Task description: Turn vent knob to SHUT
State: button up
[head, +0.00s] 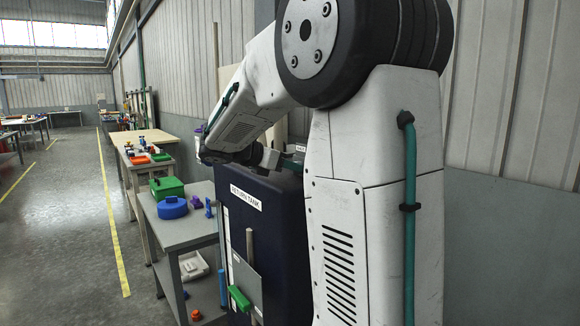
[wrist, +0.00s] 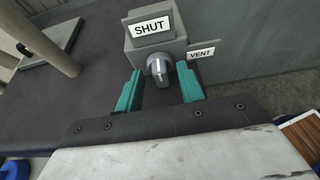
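In the wrist view the vent knob (wrist: 158,68) is a small silver-grey knob on the front of a grey box. A SHUT sign (wrist: 152,28) sits on the box above the knob, and a VENT label (wrist: 202,53) is to its right. My gripper (wrist: 160,88) has teal fingers standing apart, one on each side of the knob, with gaps between them and the knob. In the head view my arm hides the knob, and the fingers are mostly hidden behind it. The dark blue return tank (head: 265,240) stands below my wrist.
A grey bench (head: 190,235) left of the tank holds a green crate (head: 167,188) and a blue round container (head: 172,208). The aisle floor (head: 70,220) is clear.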

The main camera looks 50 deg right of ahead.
jog(key=v, duration=0.7)
dwell(0.4)
jog(key=s+a+f+m+t+y, duration=0.2)
jog(key=s+a+f+m+y, duration=0.4)
jog(key=s+a, duration=0.5)
jog(key=s+a+f+m+t+y, duration=0.2)
jog(key=s+a+f+m+y, duration=0.5)
jog(key=a, duration=0.9)
jog(key=s+f+m, duration=0.2)
jog(key=s, duration=0.2)
jog(key=shift+t, duration=0.3)
